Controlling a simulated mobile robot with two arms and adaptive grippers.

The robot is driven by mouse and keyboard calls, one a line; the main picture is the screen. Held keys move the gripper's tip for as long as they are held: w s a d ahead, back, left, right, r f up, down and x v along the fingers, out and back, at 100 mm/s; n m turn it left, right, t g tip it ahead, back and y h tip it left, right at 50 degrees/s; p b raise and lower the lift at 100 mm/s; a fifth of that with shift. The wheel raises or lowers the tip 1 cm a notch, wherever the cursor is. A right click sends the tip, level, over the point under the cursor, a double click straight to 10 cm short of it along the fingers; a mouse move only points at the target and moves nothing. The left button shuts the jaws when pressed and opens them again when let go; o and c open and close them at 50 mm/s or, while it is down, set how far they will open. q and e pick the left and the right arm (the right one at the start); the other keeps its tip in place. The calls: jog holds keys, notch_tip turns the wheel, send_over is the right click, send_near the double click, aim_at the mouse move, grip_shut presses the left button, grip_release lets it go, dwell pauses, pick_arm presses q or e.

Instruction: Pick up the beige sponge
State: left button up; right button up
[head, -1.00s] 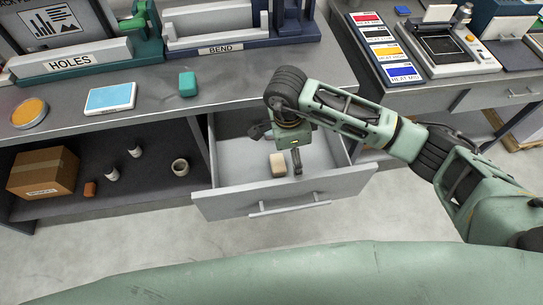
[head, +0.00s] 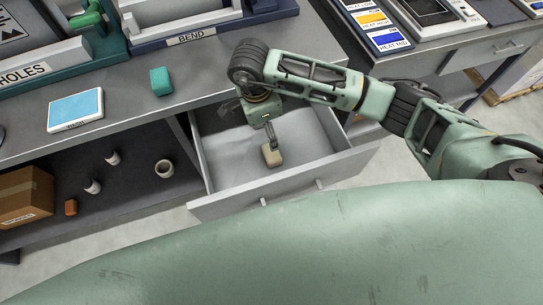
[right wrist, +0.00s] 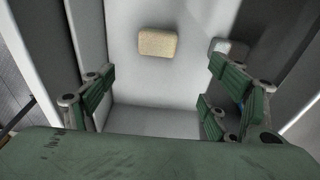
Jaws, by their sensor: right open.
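The beige sponge (head: 272,156) lies on the floor of the open drawer (head: 225,170). In the right wrist view the sponge (right wrist: 158,43) lies ahead of the fingers, between their lines and apart from them. My right gripper (head: 271,133) reaches down into the drawer over the sponge. In the right wrist view my right gripper (right wrist: 155,95) is open and empty, with its green fingers spread wide at left and right. My left gripper is in neither view.
The drawer walls stand close around the gripper. Above is the grey bench with a teal block (head: 161,81) and a blue pad (head: 76,109).

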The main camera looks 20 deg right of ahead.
jog(key=b, duration=0.5)
send_over(269, 151)
jog(key=f, duration=0.6)
jog(key=shift+w+a, duration=0.1)
jog(key=shift+a, duration=0.3)
jog(key=shift+f+b, duration=0.45)
jog(key=shift+f, duration=0.2)
jog(key=shift+d+f+b, duration=0.15)
jog(key=shift+f+b, duration=0.35)
jog(key=shift+f, duration=0.35)
jog(key=f+b, duration=0.1)
jog(key=f, duration=0.2)
jog(key=s+d+f+b, duration=0.1)
jog(key=f, duration=0.1)
jog(key=shift+f+b, duration=0.2)
jog(key=shift+b, duration=0.15)
jog(key=shift+w, duration=0.1)
jog(key=shift+c, duration=0.3)
jog(key=shift+r, duration=0.1)
jog(key=c, duration=1)
